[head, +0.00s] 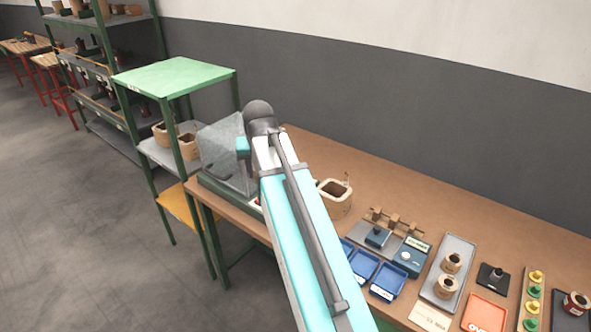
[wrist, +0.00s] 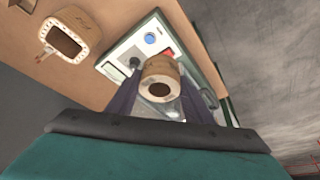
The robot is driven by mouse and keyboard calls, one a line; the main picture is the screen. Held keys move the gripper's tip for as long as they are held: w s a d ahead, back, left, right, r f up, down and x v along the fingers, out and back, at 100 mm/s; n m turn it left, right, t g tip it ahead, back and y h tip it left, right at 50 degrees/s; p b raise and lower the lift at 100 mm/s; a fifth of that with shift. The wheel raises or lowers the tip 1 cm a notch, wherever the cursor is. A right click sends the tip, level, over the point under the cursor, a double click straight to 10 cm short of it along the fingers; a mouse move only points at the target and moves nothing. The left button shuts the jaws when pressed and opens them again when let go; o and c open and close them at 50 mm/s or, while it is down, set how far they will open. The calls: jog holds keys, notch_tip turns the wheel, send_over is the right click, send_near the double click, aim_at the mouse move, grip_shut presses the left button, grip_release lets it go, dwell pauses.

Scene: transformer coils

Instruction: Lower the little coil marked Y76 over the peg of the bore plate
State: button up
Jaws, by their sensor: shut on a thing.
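My gripper (wrist: 160,98) is shut on a little tan coil (wrist: 158,67) in the wrist view, with one dark finger on each side. The coil's pale end ring and dark bore face the camera, and any mark on it is too small to read. Behind it is a light panel (wrist: 122,54) with a blue and a red button. In the head view my arm hides the gripper and held coil, near a clear guard box. A small black plate with an upright peg (head: 493,277), which looks like the bore plate, lies at the right of the bench.
A grey tray (head: 460,249) with two little coils lies left of the black plate. A large coil (head: 336,198) stands beside my arm, also in the wrist view (wrist: 70,38). Blue bins (head: 387,280), a red tray (head: 484,314) and the clear guard box (head: 221,150) crowd the bench.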

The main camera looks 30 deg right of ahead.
jog(key=w+a+r+n+y, duration=0.1)
jog(key=a+n, duration=0.3)
jog(key=a, duration=1.2)
jog(key=shift+r+n+y, duration=0.4)
jog(key=shift+r, duration=0.25)
